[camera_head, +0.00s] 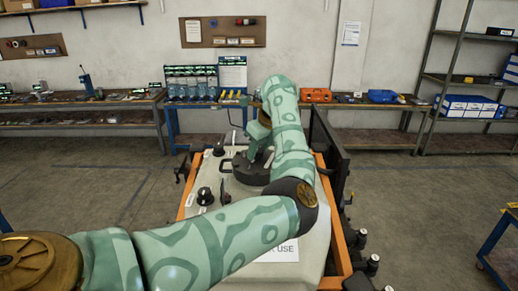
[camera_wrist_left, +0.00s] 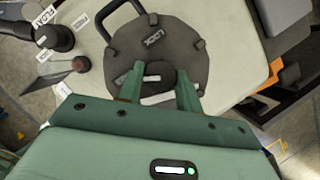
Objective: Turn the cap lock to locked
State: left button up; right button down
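The cap lock (camera_head: 246,170) is a dark round lid on top of the pale tank (camera_head: 230,195). In the left wrist view the cap (camera_wrist_left: 125,45) fills the upper middle, with a LOCK label (camera_wrist_left: 154,37) near its far edge and a loop handle (camera_wrist_left: 118,10) beyond. A dark raised knob (camera_wrist_left: 160,78) with a small white label sits on its near part. My left gripper (camera_wrist_left: 160,72) is over the cap, its two green fingers apart on either side of the knob. Whether they touch it is unclear. In the head view the left gripper (camera_head: 253,158) is partly hidden by my arm.
Black knobs (camera_head: 205,195) and a small lever stand on the tank left of the cap; a FLOW label (camera_wrist_left: 43,15) shows there. An orange frame (camera_head: 335,250) and a dark upright panel (camera_head: 328,150) border the tank's right. Workbenches and shelves line the back wall.

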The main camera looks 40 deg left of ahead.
pick_arm(q)
jog(key=shift+m, duration=0.4)
jog(key=m+t+b, duration=0.1)
jog(key=m+b, duration=0.1)
jog(key=shift+m, duration=0.4)
jog(key=m+t+h+b, duration=0.1)
jog(key=m, duration=0.1)
jog(key=shift+s+m, duration=0.15)
jog(key=shift+m, duration=0.15)
jog(key=m+t, duration=0.1)
jog(key=m, duration=0.1)
jog(key=shift+a+m+h+b, duration=0.1)
jog(key=shift+m+h+b, duration=0.25)
jog(key=shift+m+h, duration=0.05)
jog(key=m+h, duration=0.1)
jog(key=m, duration=0.2)
jog(key=shift+a+r+m+t, duration=0.1)
jog(key=shift+m+t, duration=0.2)
jog(key=shift+t, duration=0.1)
jog(key=shift+m+h, duration=0.9)
jog(key=shift+m, duration=1)
jog(key=shift+s+a, duration=0.1)
jog(key=o, duration=1)
